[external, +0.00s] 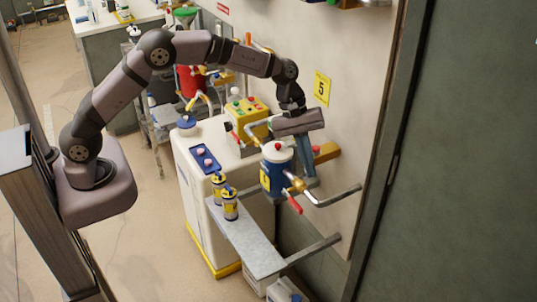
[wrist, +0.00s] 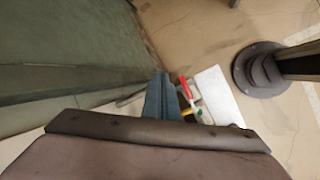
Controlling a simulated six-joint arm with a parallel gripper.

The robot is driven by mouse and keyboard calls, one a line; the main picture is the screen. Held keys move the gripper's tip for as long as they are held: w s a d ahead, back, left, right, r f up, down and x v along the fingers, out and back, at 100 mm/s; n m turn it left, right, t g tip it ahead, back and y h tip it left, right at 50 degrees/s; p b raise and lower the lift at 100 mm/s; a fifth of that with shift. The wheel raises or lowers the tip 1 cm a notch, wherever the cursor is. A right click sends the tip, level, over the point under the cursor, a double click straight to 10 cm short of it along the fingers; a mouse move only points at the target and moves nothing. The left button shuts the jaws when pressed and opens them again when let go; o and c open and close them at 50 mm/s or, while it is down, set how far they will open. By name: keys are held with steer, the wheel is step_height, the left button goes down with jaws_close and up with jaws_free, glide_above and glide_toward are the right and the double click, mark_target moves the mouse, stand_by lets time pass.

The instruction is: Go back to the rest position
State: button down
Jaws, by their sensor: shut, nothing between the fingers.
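My gripper (external: 310,182) is at the wall side of the white cabinet, pointing down, with its fingers close together and empty. In the external view its fingers are just right of a blue and white canister (external: 272,178) with a red knob on top. I cannot tell whether they touch it. In the wrist view my fingers (wrist: 161,76) appear as one blue-grey shape beside a red valve handle (wrist: 185,86). That red handle (external: 293,203) hangs from the pipe at the canister's front. My arm arches over from its mount at the left.
The white cabinet (external: 196,218) carries a yellow button box (external: 246,117) and a blue panel with pink buttons (external: 205,159). Two small canisters (external: 230,206) stand on the grey shelf (external: 248,240). Pipes (external: 335,197) run to the wall. Open floor (external: 140,240) lies left of the cabinet.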

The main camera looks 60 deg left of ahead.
steer(key=s+a+f+m+g+y, duration=0.1)
steer(key=s+a+f+m+y, duration=0.1)
steer(key=s+a+f+m, duration=0.5)
steer(key=s+a+f+m+g+y, duration=0.1)
steer(key=s+a+f+m+y, duration=0.2)
steer(key=s, duration=0.6)
steer(key=s+a+r+m+g, duration=0.1)
steer(key=s+a+r, duration=0.1)
steer(key=s+a, duration=0.45)
steer(key=s+a+r+m, duration=0.1)
steer(key=s+a, duration=0.3)
steer(key=s, duration=0.5)
steer(key=r, duration=0.1)
steer(key=w+a+r+n+t, duration=0.1)
steer(key=r, duration=0.1)
steer(key=a+r+t, duration=0.1)
steer(key=shift+w+r+n, duration=0.2)
steer(key=shift+w+n, duration=0.1)
steer(key=shift+w, duration=0.1)
